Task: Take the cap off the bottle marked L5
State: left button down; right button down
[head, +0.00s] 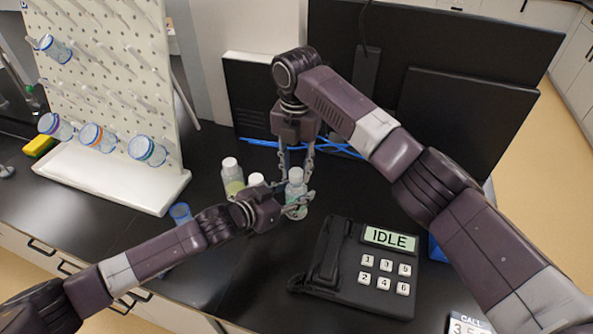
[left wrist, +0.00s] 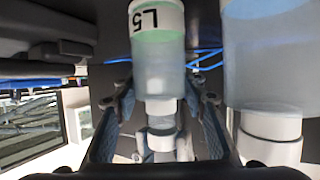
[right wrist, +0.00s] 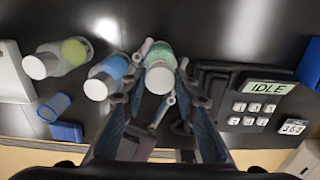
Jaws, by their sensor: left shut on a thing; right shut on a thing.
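The bottle marked L5 (left wrist: 158,48) is clear with a green tint; its label reads upside down in the left wrist view. In the head view the bottle (head: 296,190) stands upright at the front of a small group. My left gripper (head: 298,205) is shut on its body from the left. My right gripper (head: 296,176) comes from above, shut on the white cap (right wrist: 159,79), with a fingertip on each side. In the left wrist view a pale gap shows between two white parts near the neck; I cannot tell whether the cap is clear of the bottle.
Two more white-capped bottles, one yellow-green (head: 233,178) and one bluish (right wrist: 110,70), stand close by. A keypad device reading IDLE (head: 360,265) sits to the right. A blue cup (head: 180,213) is near the left forearm. A pegboard (head: 110,90) stands at the left, monitors behind.

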aim_at(296, 172)
jog(key=shift+r, duration=0.2)
jog(key=shift+r, duration=2.05)
pick_arm(q)
jog(key=c, duration=1.1)
grip_release()
jog(key=shift+c, duration=0.2)
